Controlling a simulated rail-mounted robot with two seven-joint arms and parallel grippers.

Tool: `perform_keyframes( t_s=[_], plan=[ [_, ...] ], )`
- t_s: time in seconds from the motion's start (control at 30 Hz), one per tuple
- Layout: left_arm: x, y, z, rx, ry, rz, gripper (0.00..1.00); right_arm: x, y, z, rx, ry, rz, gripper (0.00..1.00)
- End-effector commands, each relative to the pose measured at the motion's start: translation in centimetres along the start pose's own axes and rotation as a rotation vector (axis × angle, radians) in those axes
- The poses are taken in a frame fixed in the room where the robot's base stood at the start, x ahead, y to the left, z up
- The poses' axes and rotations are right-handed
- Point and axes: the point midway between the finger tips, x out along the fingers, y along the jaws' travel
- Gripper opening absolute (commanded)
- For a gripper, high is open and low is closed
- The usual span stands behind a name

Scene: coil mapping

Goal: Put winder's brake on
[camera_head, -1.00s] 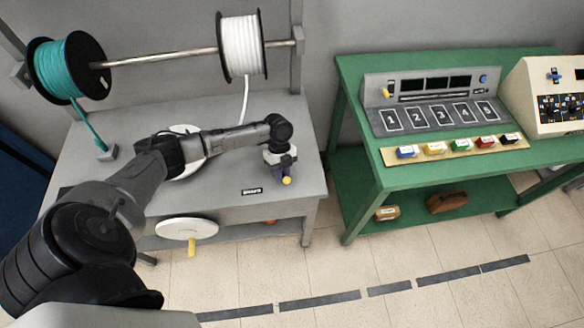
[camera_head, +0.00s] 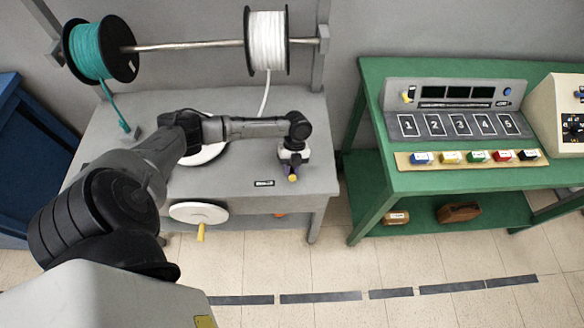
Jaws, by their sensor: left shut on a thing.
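The winder is a grey bench (camera_head: 235,110) at the left. A white disc with a yellow crank handle (camera_head: 200,232) is on its front. A small dark label (camera_head: 264,183) is near the front edge of its top. My left gripper (camera_head: 292,166) points down at the right front of the top. It is shut on the brake lever, whose yellow tip (camera_head: 293,178) shows just below the jaws. The jaws and arm hide the rest of the lever. My right gripper is not in view.
A teal spool (camera_head: 88,50) and a white spool (camera_head: 266,40) hang on a rod above the bench. My left arm crosses the bench and covers part of a white disc. A green table (camera_head: 352,150) with a numbered panel stands at the right. Tiled floor is clear in front.

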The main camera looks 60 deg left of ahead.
Motion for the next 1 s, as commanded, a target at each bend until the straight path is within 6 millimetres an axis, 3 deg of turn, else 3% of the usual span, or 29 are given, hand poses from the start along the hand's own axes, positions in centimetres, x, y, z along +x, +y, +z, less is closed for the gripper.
perform_keyframes(
  t_s=[0.1,0.13,0.4,0.73,1.0],
  plan=[
    [-0.6,-0.2,-0.6,0.012,0.013,-0.004,0.0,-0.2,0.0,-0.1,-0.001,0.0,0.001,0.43],
    [-0.6,-0.2,-0.6,0.012,0.013,-0.004,0.19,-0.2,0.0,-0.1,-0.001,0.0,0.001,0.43],
    [-0.3,-0.1,-0.5,0.008,0.011,-0.001,0.45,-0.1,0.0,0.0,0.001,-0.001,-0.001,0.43],
    [-0.7,-0.1,-0.3,0.006,0.008,-0.001,0.45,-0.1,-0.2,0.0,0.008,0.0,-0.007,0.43],
    [-5.1,-0.1,-0.2,0.005,0.006,-0.004,0.45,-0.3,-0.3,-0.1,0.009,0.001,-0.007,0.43]
  ],
)
